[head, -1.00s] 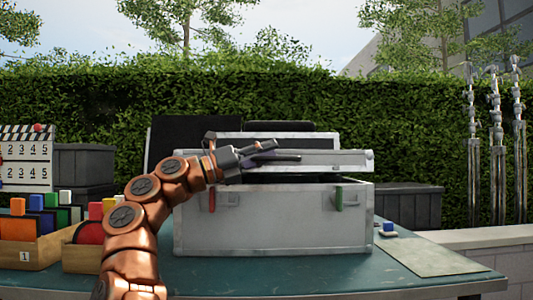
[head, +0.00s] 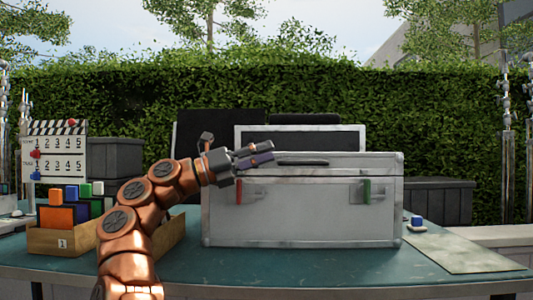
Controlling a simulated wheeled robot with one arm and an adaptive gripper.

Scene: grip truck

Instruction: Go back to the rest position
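My gripper (head: 272,153) is at the end of my copper-coloured arm, in front of the upper left part of a large silver case (head: 305,215). Its two dark fingers point right with a narrow gap between them, and I see nothing held. The case stands upright on the table, and its lid (head: 340,165) lies down level on the body. A red latch (head: 239,191) and a green latch (head: 367,190) are on its front. Whether the fingers touch the lid I cannot tell.
A wooden tray (head: 55,241) with coloured blocks and a clapperboard (head: 55,155) are at left. A small blue-topped object (head: 417,222) and a pale sheet (head: 460,254) lie right on the green table (head: 300,270). Dark cases stand behind. Metal stands (head: 506,150) rise at far right.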

